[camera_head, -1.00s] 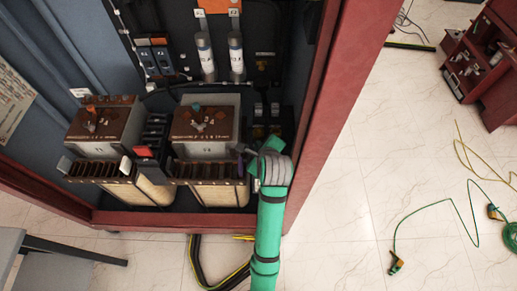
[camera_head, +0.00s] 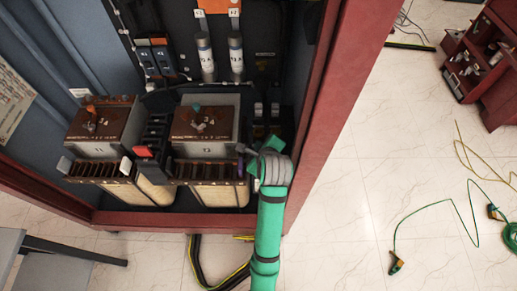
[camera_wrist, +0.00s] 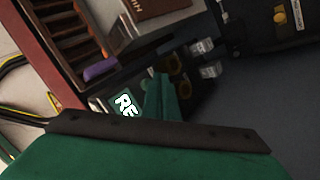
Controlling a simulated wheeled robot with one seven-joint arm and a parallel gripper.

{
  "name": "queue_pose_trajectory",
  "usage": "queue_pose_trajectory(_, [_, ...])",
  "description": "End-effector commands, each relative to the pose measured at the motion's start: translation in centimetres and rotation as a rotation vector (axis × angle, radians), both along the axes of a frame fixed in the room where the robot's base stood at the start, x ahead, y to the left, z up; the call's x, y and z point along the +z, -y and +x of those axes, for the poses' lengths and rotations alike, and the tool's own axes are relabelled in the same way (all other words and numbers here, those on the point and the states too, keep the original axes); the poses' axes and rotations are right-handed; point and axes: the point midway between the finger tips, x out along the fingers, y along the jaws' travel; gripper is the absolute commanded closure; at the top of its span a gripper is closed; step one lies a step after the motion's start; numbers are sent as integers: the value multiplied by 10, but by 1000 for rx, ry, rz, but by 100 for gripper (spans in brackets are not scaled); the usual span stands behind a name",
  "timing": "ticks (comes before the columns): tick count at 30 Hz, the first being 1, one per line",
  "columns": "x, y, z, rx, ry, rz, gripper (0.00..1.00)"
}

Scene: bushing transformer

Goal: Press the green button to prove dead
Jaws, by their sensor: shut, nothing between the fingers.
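My gripper (camera_head: 262,146) is inside the red-framed cabinet at its lower right, just right of the right-hand transformer (camera_head: 203,124). In the wrist view its green fingers (camera_wrist: 161,92) are together, with nothing seen between them. I cannot make out a separate green button in either view. Whether the fingertips touch anything is unclear.
A purple part (camera_wrist: 101,69) sits on the transformer's edge near the fingers. The cabinet's red post (camera_head: 322,105) stands close right of my arm. Black and yellow cables (camera_head: 202,265) run on the floor.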

Motion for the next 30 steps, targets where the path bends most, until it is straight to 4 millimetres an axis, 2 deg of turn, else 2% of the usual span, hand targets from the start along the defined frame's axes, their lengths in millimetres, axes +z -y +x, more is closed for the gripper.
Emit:
queue_pose_trajectory(10, [-8, 0, -1, 0, -1, 0, 100])
queue_pose_trajectory(30, [-11, 1, 0, 0, 0, 0, 100])
